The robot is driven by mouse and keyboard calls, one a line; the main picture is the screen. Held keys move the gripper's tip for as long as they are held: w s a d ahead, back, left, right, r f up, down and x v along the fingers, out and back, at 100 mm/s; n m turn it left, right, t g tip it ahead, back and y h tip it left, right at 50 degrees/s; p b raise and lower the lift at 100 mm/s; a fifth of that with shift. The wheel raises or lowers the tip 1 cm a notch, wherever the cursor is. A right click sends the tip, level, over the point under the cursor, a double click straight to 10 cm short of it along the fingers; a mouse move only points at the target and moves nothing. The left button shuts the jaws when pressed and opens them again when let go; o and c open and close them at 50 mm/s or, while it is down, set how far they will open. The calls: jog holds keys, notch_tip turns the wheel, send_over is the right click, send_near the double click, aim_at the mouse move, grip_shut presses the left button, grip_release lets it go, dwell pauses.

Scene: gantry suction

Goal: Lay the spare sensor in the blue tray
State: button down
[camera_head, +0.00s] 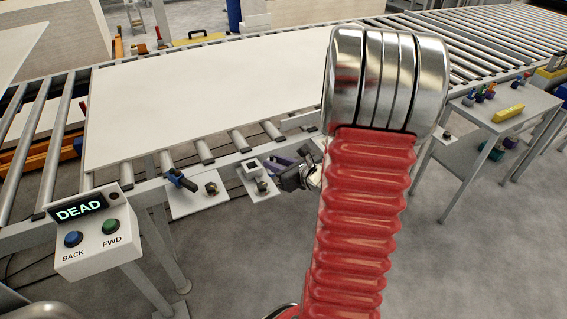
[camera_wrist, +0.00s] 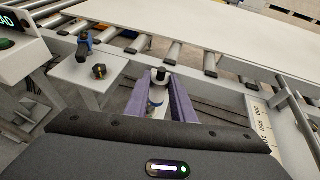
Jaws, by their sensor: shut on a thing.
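My gripper (camera_wrist: 160,82) has two purple fingers and is shut on a small pale sensor with a dark round end (camera_wrist: 160,75). The sensor stands between the fingers in the wrist view, its lower part partly hidden. In the head view my gripper (camera_head: 278,162) is beside the conveyor's near edge, by a small pale plate (camera_head: 263,192). I cannot tell whether the sensor touches that plate. Small blue-purple (camera_head: 511,142) and teal bins sit on the lower shelf of the right-hand table; I cannot tell whether one is the blue tray.
A large pale panel (camera_head: 220,95) lies on the roller conveyor. A control box (camera_head: 90,235) reads DEAD. The right-hand table (camera_head: 500,100) holds a yellow block (camera_head: 509,113).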

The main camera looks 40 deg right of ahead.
jog(key=w+a+f+n+y, duration=0.1)
jog(key=w+a, duration=0.3)
jog(key=a, duration=1.1)
jog(key=w+a+f+n+y, duration=0.1)
jog(key=w+a+n+y, duration=0.2)
jog(key=a, duration=1.2)
jog(key=shift+w+a+f+g+y, duration=0.2)
jog(key=shift+w+g+y, duration=0.25)
jog(key=shift+w, duration=0.35)
jog(key=shift+d, duration=0.2)
